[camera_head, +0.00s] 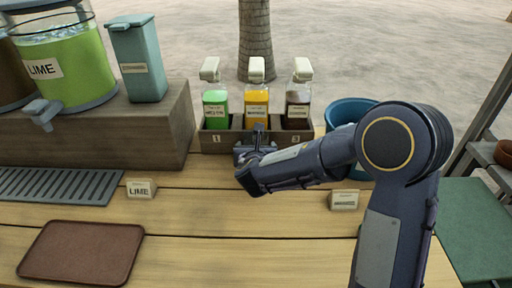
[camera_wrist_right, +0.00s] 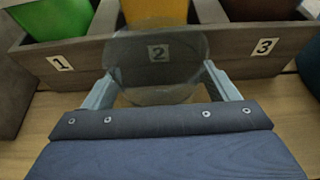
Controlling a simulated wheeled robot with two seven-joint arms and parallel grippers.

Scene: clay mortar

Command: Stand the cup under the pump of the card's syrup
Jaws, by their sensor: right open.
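A clear cup (camera_wrist_right: 158,60) stands in front of the middle slot, marked 2, in the right wrist view. My right gripper (camera_wrist_right: 158,92) is open, with one finger on each side of the cup; I cannot tell whether they touch it. In the head view my right gripper (camera_head: 256,140) hides most of the cup. Three pump bottles stand in the rack (camera_head: 215,142): green (camera_head: 215,104) at 1, orange (camera_head: 257,104) in the middle, dark brown (camera_head: 298,106) at 3. A small card (camera_head: 344,200) at the right has unreadable text. My left gripper is out of view.
A lime dispenser (camera_head: 80,70) and a teal carton (camera_head: 142,72) stand on a wooden riser (camera_head: 120,130) at the left. A LIME card (camera_head: 140,189), a drip grate (camera_head: 55,185) and a brown tray (camera_head: 80,252) lie nearer. A blue tub (camera_head: 345,112) is right of the rack.

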